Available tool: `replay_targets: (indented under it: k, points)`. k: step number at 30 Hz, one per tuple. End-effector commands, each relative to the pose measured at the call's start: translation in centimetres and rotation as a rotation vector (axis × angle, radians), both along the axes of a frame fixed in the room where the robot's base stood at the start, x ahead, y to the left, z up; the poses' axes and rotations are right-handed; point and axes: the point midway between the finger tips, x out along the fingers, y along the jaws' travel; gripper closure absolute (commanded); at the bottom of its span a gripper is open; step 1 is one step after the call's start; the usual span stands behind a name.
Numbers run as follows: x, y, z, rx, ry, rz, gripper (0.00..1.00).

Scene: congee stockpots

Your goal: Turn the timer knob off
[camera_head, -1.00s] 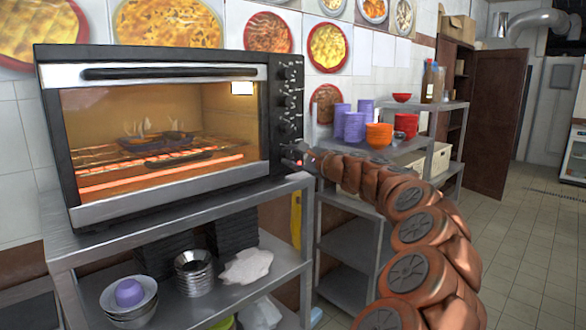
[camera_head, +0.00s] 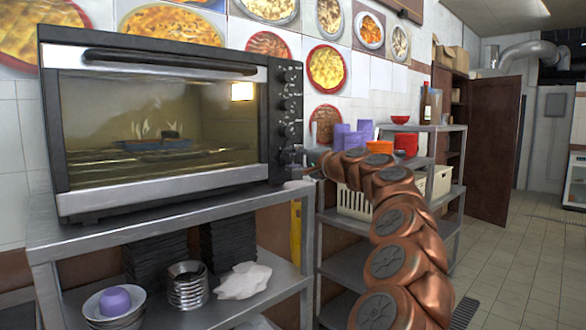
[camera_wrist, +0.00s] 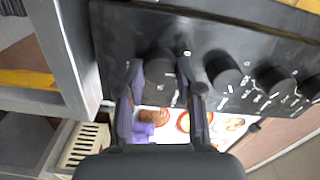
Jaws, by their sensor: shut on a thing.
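The toaster oven (camera_head: 160,195) stands on a metal shelf, with a column of dark knobs on its right panel. My gripper (camera_head: 304,166) is at the lowest knob in the head view. In the wrist view my gripper (camera_wrist: 160,78) has its fingers on both sides of the dark end knob (camera_wrist: 159,68), shut on it. I take this to be the timer knob; its label is not readable. Behind the glass, a small tray (camera_head: 155,144) with pale flame-like wisps sits on the rack. The heating elements are dark.
Further knobs (camera_wrist: 224,74) sit beside the gripped one. The steel shelf (camera_head: 180,222) holds bowls and black stacks below the oven. A second rack (camera_head: 345,262) with a white basket (camera_head: 354,204) and coloured bowls stands to the right. The tiled floor (camera_head: 520,265) is open.

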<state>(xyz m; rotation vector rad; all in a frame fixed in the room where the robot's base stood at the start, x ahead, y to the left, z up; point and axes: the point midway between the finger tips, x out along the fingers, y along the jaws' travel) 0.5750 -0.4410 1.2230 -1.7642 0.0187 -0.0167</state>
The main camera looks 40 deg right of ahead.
Motion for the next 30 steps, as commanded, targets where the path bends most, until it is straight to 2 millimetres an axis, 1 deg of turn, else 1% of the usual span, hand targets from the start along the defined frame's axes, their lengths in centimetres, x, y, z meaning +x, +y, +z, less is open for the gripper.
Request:
replay_targets:
  k: [1, 7, 20, 21, 27, 30]
  points:
    - [0.12, 0.09, -0.3, -0.015, 0.002, 0.003, 0.99]
    - [0.16, 0.1, -0.23, -0.053, 0.005, 0.002, 0.99]
    - [0.16, 0.1, -0.15, -0.06, 0.005, 0.002, 0.99]
    - [0.16, 0.09, -0.15, -0.059, 0.005, 0.002, 0.6]
    - [0.1, 0.04, -0.09, -0.059, 0.003, 0.001, 0.39]
    - [0.07, 0.02, -0.06, -0.058, 0.003, 0.001, 0.39]
